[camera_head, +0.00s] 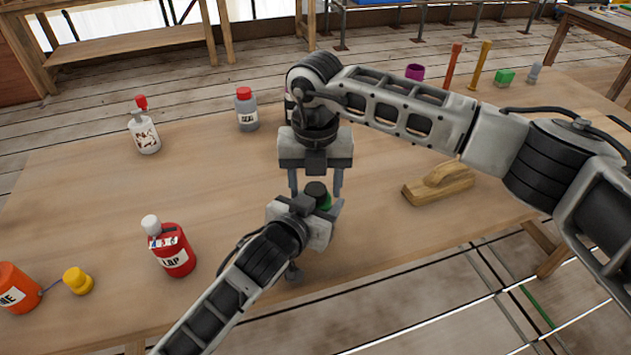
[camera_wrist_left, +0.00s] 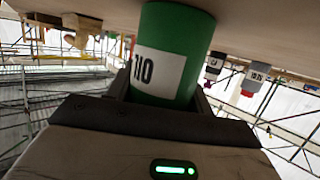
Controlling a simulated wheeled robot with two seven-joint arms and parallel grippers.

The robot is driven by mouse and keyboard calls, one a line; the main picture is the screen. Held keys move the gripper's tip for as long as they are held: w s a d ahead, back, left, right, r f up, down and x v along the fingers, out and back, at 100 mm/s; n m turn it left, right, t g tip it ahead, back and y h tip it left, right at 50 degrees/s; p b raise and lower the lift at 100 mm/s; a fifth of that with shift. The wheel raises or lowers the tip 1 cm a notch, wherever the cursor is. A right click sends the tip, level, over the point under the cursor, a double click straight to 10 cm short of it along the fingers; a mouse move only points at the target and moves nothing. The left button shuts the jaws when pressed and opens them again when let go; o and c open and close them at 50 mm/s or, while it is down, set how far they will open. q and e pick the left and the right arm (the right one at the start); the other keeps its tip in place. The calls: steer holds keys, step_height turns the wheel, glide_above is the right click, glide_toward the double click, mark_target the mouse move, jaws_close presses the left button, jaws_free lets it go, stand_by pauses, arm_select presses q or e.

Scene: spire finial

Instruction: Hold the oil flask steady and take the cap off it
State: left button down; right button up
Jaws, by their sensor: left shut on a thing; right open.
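The oil flask is green with a dark cap (camera_head: 316,188) on top. The flask (camera_head: 326,203) is mostly hidden behind my left gripper in the head view. My left gripper (camera_head: 322,210) is shut on the flask's body. My right gripper (camera_head: 315,192) points down above the flask, open, with one finger on each side of the cap. I cannot tell whether either finger touches it. The cap is out of sight in the wrist view.
A red bottle (camera_head: 173,253) with a white cap, an orange can (camera_head: 15,288) and a yellow cap (camera_head: 78,281) are at left. A white bottle (camera_head: 145,135) and a grey bottle (camera_head: 247,112) stand farther back. A wooden float (camera_head: 438,186) lies right. The table between is clear.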

step_height(320, 180, up, 4)
steer(key=shift+r, duration=0.25)
steer(key=shift+c, duration=0.5)
steer(key=m, duration=0.1)
steer(key=r+m, duration=0.1)
steer(key=m, duration=0.2)
steer(key=shift+r, duration=0.35)
steer(key=m, duration=0.2)
steer(key=r+m, duration=0.1)
steer(key=m, duration=0.2)
steer(key=shift+r+m, duration=0.3)
steer(key=shift+f+m, duration=0.3)
steer(key=shift+f, duration=0.2)
step_height(320, 180, down, 7)
steer(key=shift+r, duration=0.1)
